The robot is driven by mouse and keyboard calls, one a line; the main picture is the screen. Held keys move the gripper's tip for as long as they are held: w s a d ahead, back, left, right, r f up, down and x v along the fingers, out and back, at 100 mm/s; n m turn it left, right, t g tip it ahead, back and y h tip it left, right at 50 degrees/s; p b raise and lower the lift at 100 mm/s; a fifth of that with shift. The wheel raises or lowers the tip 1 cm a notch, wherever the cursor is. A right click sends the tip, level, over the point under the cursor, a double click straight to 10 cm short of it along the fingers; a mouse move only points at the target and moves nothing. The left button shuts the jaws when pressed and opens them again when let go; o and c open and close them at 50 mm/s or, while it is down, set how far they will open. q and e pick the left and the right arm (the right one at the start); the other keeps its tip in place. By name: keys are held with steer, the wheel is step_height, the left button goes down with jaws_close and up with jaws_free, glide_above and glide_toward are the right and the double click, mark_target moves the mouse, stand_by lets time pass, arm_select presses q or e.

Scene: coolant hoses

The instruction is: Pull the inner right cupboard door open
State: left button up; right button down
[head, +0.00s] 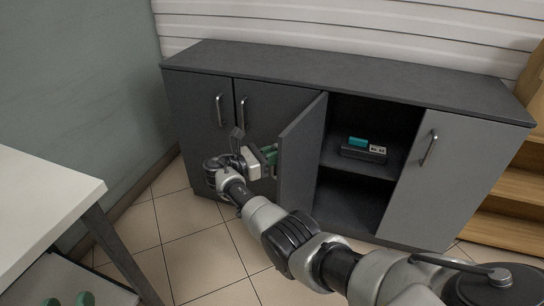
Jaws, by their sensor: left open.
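The grey cupboard's inner right door (304,150) stands well open, swung out to the left, with its inner face showing. Its outer face and handle are hidden from this view. My left gripper (269,160), with green fingers, is open on the outer side of this door, close to its free edge. I cannot tell whether it touches the door or whether the handle is between its fingers. My right gripper is not in view.
The other doors are shut: two dark ones on the left with handles (219,110) and a lighter one (445,180) on the right. Inside the open compartment, a dark tray (362,154) sits on a shelf. A white table (45,205) stands at left; wooden shelves (510,190) at right.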

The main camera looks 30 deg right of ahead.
arm_select(q)
steer(key=shift+r, duration=0.1)
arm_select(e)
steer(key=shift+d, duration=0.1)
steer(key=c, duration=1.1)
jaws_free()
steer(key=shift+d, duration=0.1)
arm_select(q)
steer(key=shift+s+d+r+t+h+b, duration=0.1)
steer(key=shift+s+r+t+h+b, duration=0.25)
steer(key=shift+r+t, duration=0.5)
steer(key=shift+s+d+r+t+h+b, duration=0.1)
steer(key=shift+s+r+t+h+b, duration=0.25)
steer(key=shift+r+t, duration=0.55)
steer(key=shift+s+r+t+h+b, duration=0.25)
steer(key=shift+s+r+t, duration=0.2)
steer(key=shift+r+t, duration=0.4)
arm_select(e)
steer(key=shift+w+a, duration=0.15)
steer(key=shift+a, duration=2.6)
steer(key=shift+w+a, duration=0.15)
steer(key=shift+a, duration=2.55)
